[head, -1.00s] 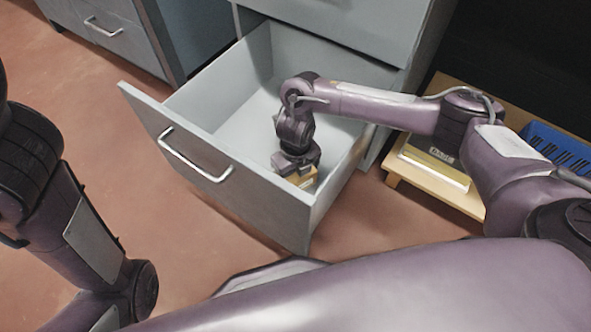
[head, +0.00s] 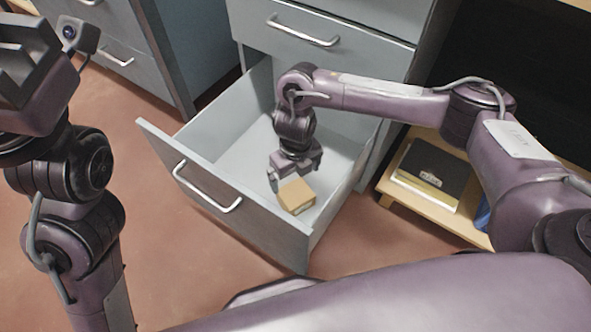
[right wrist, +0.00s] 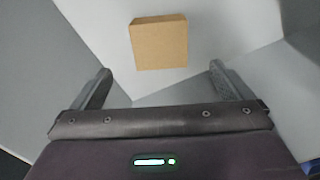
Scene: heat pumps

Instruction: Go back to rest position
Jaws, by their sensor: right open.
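My right gripper (head: 290,180) is inside the open grey drawer (head: 226,212), pointing down. In the right wrist view the gripper (right wrist: 160,88) has its two fingers wide apart with nothing between them. A small tan box (head: 298,195) lies on the drawer floor near the front right corner, just beyond the fingers. It also shows whole in the right wrist view (right wrist: 159,42). My left gripper (head: 28,75) is raised at the upper left of the head view, partly cut off by the edge. Its fingers are not clear enough to judge.
The drawer's walls surround my right gripper. A closed drawer with a handle (head: 302,32) is above it. A low wooden shelf (head: 398,193) with a dark book (head: 437,168) stands at the right. Another grey cabinet (head: 150,60) stands at the back left. Floor at left is clear.

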